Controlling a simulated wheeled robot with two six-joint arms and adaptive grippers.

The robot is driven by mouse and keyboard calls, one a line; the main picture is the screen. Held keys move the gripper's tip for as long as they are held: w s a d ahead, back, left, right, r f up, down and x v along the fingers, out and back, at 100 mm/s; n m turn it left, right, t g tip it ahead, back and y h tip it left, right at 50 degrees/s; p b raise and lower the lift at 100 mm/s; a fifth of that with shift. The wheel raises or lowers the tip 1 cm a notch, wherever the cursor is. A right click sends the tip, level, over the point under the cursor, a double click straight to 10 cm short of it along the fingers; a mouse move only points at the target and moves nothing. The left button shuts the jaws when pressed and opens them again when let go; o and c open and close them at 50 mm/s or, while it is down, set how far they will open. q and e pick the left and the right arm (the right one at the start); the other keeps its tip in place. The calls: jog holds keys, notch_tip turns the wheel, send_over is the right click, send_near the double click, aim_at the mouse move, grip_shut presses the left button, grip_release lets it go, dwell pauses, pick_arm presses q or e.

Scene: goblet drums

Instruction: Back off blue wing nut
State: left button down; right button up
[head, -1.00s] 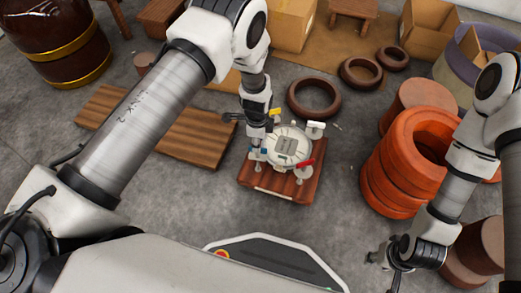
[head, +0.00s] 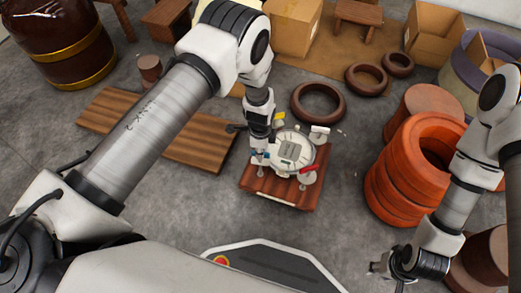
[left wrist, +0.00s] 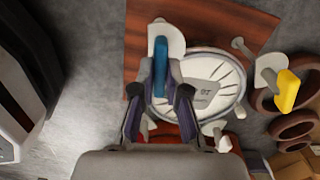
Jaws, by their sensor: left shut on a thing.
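A round white drum head (head: 291,152) sits on a red-brown wooden board (head: 262,184), with coloured wing nuts around its rim. The blue wing nut (left wrist: 160,66) is upright between the fingers of my left gripper (left wrist: 160,94), which is shut on it. In the head view my left gripper (head: 260,156) is at the drum's left edge and mostly hides the blue nut. The yellow wing nut (left wrist: 287,91), white wing nut (head: 320,130) and red wing nut (head: 307,169) stand around the drum. My right gripper (head: 380,264) is at lower right, away from the drum; its fingers are too small to read.
Stacked orange rings (head: 385,184) stand right of the board. A plank panel (head: 185,145) lies to the left. Dark rings (head: 318,118) lie behind the drum, with cardboard boxes (head: 297,28) further back. Grey floor is clear in front of the board.

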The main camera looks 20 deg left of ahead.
pick_arm(q)
jog(key=shift+n+p, duration=0.4)
jog(key=shift+n, duration=0.6)
jog(key=n, duration=0.2)
jog(key=shift+n+p, duration=0.3)
jog(key=n, duration=0.2)
jog(key=shift+n, duration=0.4)
jog(key=n, duration=0.3)
jog(key=shift+n, duration=0.3)
jog(key=n+b, duration=0.1)
jog(key=n, duration=0.5)
jog(key=shift+f, duration=0.1)
jog(key=n+b, duration=0.2)
jog(key=n, duration=0.4)
jog(key=shift+n, duration=0.3)
